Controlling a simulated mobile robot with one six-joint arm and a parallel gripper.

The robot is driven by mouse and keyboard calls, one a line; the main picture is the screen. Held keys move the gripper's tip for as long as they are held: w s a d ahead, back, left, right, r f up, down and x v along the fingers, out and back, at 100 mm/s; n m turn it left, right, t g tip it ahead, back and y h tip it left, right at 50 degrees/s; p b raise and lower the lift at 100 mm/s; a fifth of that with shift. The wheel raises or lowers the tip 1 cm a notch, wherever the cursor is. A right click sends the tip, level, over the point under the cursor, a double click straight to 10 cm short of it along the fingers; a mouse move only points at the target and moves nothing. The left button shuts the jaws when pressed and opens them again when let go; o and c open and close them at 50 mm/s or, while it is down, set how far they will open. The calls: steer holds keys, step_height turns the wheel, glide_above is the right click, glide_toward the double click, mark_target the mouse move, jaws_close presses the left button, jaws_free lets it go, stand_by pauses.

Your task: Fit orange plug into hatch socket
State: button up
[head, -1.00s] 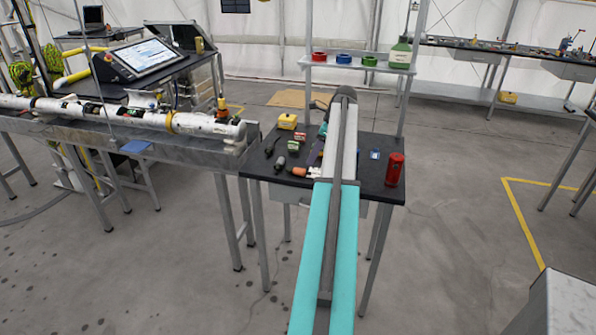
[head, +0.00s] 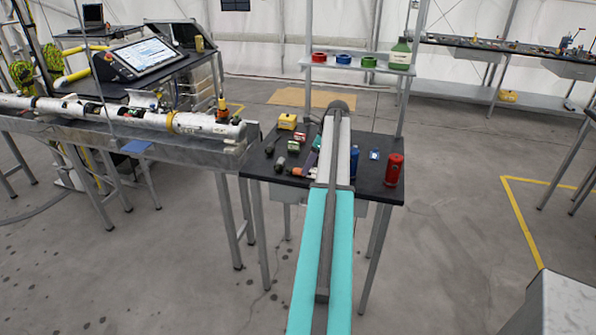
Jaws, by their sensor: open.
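An orange plug-like piece (head: 296,171) lies on the small black-topped table (head: 262,172), left of my arm. A long white tube (head: 60,105) lies on the metal bench at the left, with openings along its top. Small parts (head: 158,103) show at one opening; I cannot tell which is the hatch socket. An upright orange part with a dark top (head: 222,108) stands by the tube's right end. My arm reaches over the small table, and its far part drops behind the near part. My gripper is hidden behind it, so its jaws and their contact cannot be seen.
On the small table stand a yellow box (head: 287,121), a red can (head: 393,169), a blue bottle (head: 354,160) and several small parts. A shelf (head: 340,66) with coloured rings rises behind it. A tilted screen (head: 142,57) stands behind the tube.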

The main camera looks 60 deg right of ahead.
mark_target(299, 172)
steer(key=shift+p+x, duration=0.3)
steer(key=shift+x, duration=1.15)
jaws_close()
